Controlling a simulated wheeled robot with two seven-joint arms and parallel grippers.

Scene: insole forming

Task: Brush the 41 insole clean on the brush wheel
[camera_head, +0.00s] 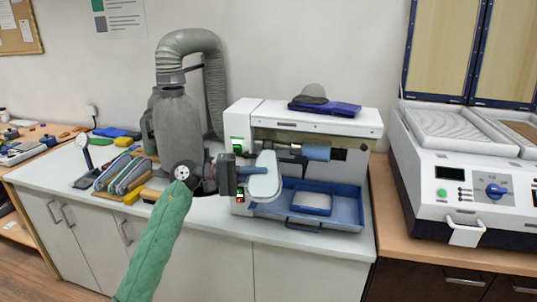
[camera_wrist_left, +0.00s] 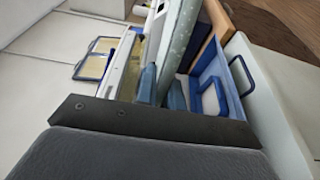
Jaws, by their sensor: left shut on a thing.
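My left gripper (camera_head: 250,172) is shut on a pale insole (camera_head: 265,180) and holds it upright at the left front of the white brush machine (camera_head: 246,112). In the left wrist view the insole (camera_wrist_left: 181,45) shows a speckled pale-green face and stands between the blue fingertips (camera_wrist_left: 163,90). No size mark can be read on it. The brush wheel (camera_head: 316,152) looks like a blue roller on a shaft inside the machine's opening. It is to the right of the insole, with a visible gap between them in the head view. My right gripper is out of view.
A blue tray (camera_head: 345,208) juts out under the roller. A grey dust collector (camera_head: 178,125) with a hose stands behind my left wrist. Several insoles stand in a rack (camera_head: 122,175) at the left. A white forming machine (camera_head: 450,170) stands at the right.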

